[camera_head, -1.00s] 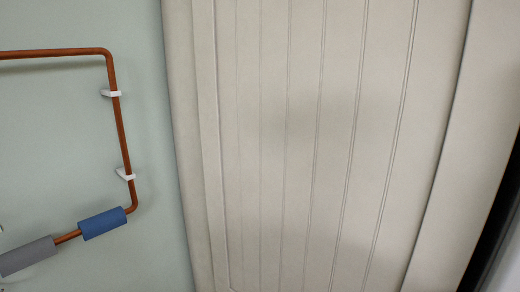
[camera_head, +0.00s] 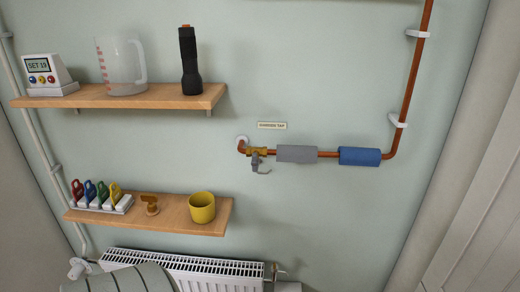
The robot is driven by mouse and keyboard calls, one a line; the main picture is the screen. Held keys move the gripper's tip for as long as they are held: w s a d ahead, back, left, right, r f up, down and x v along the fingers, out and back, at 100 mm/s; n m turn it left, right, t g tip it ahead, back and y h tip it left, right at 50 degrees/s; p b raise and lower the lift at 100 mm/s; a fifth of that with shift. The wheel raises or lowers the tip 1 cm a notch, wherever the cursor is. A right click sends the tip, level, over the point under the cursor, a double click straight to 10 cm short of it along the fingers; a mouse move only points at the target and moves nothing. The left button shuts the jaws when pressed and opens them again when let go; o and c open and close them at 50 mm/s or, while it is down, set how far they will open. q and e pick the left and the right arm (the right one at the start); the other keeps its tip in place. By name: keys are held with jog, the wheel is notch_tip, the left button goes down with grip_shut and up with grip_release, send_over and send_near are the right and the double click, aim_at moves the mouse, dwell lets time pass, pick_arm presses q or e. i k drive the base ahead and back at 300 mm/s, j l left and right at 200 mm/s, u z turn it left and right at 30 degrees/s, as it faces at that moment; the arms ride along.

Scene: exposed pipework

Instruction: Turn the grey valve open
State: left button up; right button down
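A small brass tap (camera_head: 257,152) with a grey part hanging below it sits at the left end of the copper pipe (camera_head: 328,154) on the wall, right of the picture's middle height. A grey sleeve (camera_head: 297,154) wraps the pipe just right of it. I cannot tell how its handle is set. A small label (camera_head: 272,125) is fixed above the tap; it seems to read "GARDEN TAP". Neither of my grippers is in view.
The upper shelf (camera_head: 150,96) holds a "SET-19" device, a jug and a torch. The lower shelf (camera_head: 175,207) holds coloured tags, a small brown object and a yellow cup (camera_head: 202,207). A white radiator (camera_head: 215,270) stands below. Wall around the tap is clear.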

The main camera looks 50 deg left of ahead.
aim_at(255, 164)
jog(key=u, duration=1.65)
